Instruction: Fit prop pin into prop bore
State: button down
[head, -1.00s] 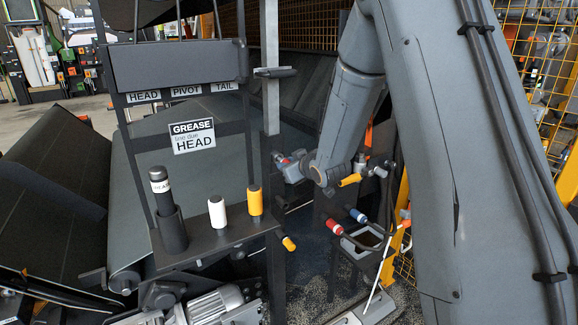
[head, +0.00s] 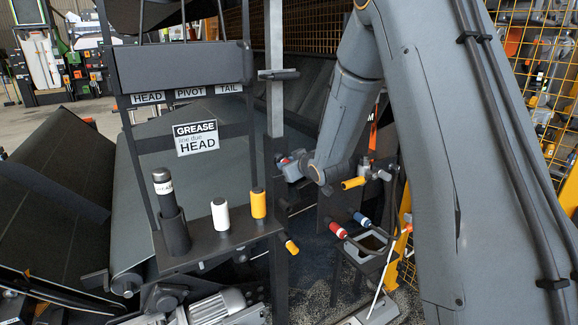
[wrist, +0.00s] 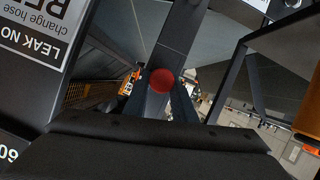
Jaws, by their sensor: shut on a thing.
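The pin's far end cannot be made out. In the wrist view a dark block fills the bottom and an orange cylinder shows at the right edge. I cannot make out the prop bore for sure in either view. No contact between pin and bore can be seen.
A shelf holds a black grease tube in a holder (head: 172,230), a white cylinder (head: 220,215) and a yellow one (head: 258,204). Another yellow cylinder (head: 290,245) sticks out below.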

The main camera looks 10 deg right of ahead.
jog(key=shift+w+a, duration=0.1)
jog(key=shift+w, duration=0.2)
jog(key=c, duration=1.4)
grip_release()
jog(key=shift+b+v, duration=0.95)
jog(key=shift+v, duration=3)
